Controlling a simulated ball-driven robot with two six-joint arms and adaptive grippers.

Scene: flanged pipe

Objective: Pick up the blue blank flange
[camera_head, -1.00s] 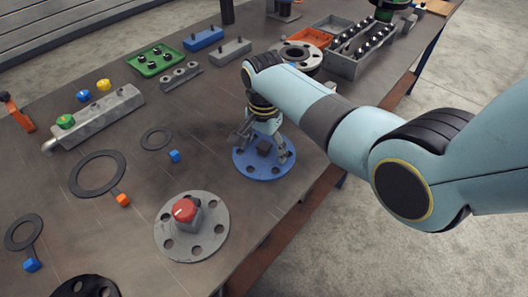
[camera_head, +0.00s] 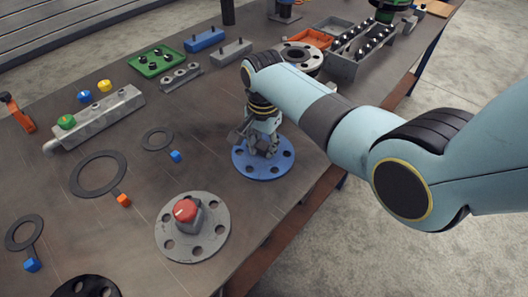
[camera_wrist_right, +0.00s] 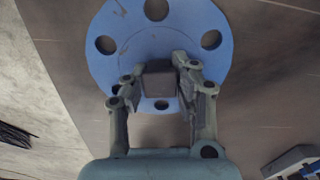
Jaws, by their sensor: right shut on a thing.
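The blue blank flange (camera_head: 280,165) is a flat blue disc with bolt holes and a dark square block as its handle. It lies on the workbench near the front edge in the head view. My right gripper (camera_head: 262,150) is over its middle, pointing down. In the right wrist view, the gripper (camera_wrist_right: 160,85) is shut on the dark handle block (camera_wrist_right: 158,78) of the flange (camera_wrist_right: 115,30), one finger on each side. In the head view the fingers mostly hide the block. The flange appears flat on the bench. My left gripper is not in view.
A grey flange with a red knob (camera_head: 186,210) lies at the front. Black ring gaskets (camera_head: 98,174) with coloured tags lie to the left. A grey manifold (camera_head: 101,118), a green tray (camera_head: 156,61) and a grey bolt bin (camera_head: 350,65) stand farther back. The bench edge is close on the right.

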